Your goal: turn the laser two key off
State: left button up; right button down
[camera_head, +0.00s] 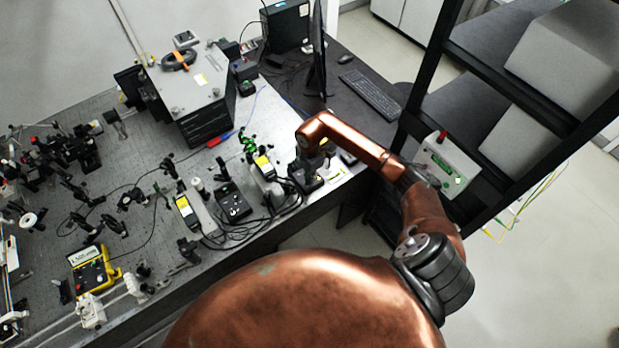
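My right arm reaches in from the right, over the near right end of the optical bench (155,240). Its dark gripper (303,180) points down among small laser boxes and cables; I cannot tell its finger opening or whether it touches anything. A grey box with a yellow label (264,168) stands just left of the gripper. A black control box (233,204) lies further left, and another yellow-labelled unit (186,208) beyond it. I cannot tell which belongs to laser two, and no key can be made out. My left gripper is not in view.
A large grey instrument box (190,95) stands at the back of the bench. Optics mounts crowd the left, with a yellow controller (90,268) in front. A monitor (317,50) and keyboard (370,95) are behind my arm. A black rack (490,90) stands at right.

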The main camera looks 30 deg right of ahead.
dwell(0.3)
jog(key=n+b, duration=0.1)
jog(key=n, duration=0.1)
jog(key=n+b, duration=0.1)
jog(key=b, duration=0.1)
jog(key=shift+w+f+n, duration=0.15)
jog(key=shift+w+n, duration=0.05)
jog(key=shift+n, duration=0.2)
jog(key=n+b, duration=0.4)
jog(key=n, duration=0.1)
jog(key=shift+w+a+n, duration=0.15)
jog(key=shift+n, duration=0.15)
jog(key=n+b, duration=0.4)
jog(key=n, duration=0.1)
jog(key=shift+w+a, duration=0.1)
jog(key=shift+a, duration=0.05)
jog(key=shift+a+n+b, duration=0.15)
jog(key=shift+n+b, duration=0.85)
jog(key=shift+n, duration=0.7)
jog(key=c, duration=2.2)
grip_release()
jog(key=shift+o, duration=0.2)
jog(key=shift+r, duration=0.2)
